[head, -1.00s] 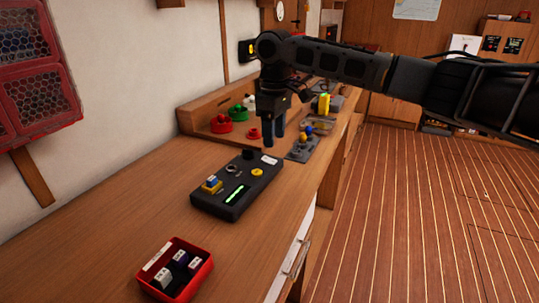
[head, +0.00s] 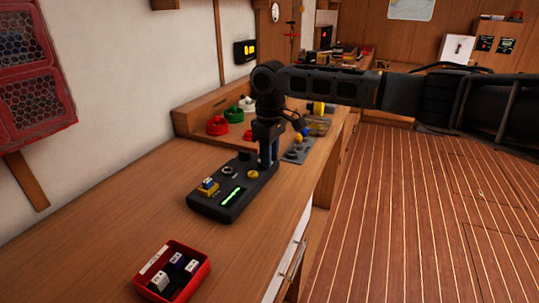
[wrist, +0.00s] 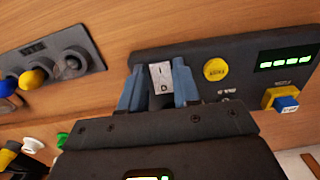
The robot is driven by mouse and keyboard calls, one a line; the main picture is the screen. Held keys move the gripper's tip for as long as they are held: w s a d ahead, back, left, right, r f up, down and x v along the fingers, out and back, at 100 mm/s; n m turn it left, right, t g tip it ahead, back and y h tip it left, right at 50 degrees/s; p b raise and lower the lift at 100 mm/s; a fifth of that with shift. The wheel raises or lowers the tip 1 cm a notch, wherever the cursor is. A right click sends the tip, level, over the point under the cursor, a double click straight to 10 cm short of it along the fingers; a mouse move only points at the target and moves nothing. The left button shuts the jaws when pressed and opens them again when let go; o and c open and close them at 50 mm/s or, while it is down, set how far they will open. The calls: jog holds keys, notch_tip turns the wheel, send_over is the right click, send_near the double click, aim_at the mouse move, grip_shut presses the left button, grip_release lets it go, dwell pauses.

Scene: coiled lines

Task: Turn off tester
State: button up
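The tester (head: 228,207) is a dark box lying on the wooden bench, with a lit green display (head: 232,196). A yellow round button (head: 252,174) sits on its top, and it also shows in the wrist view (wrist: 216,69). My gripper (head: 268,162) is lowered at the tester's far end. In the wrist view, the blue fingertips of my gripper (wrist: 160,88) stand apart on either side of a small white switch plate (wrist: 160,72) with a dark mark. I cannot tell whether they touch it. The plate is hidden behind the fingers in the head view.
A yellow-and-blue connector (head: 208,187) stands on the tester's near left. A red tray (head: 172,272) with several small labelled blocks lies nearer. A grey panel with knobs (wrist: 60,57) lies beside the tester. Red and green reels (head: 218,126) stand by the wall.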

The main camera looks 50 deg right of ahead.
grip_shut()
jog(key=p, duration=0.1)
jog(key=g+p, duration=0.1)
jog(key=shift+w+a+r+p, duration=0.15)
jog(key=shift+w+r+p, duration=0.15)
jog(key=shift+r, duration=0.1)
jog(key=shift+w+f+g+h+p, duration=0.15)
jog(key=shift+g+h+p, duration=0.25)
jog(key=shift+g+p, duration=0.4)
jog(key=shift+f, duration=0.1)
jog(key=shift+o, duration=2.1)
grip_release()
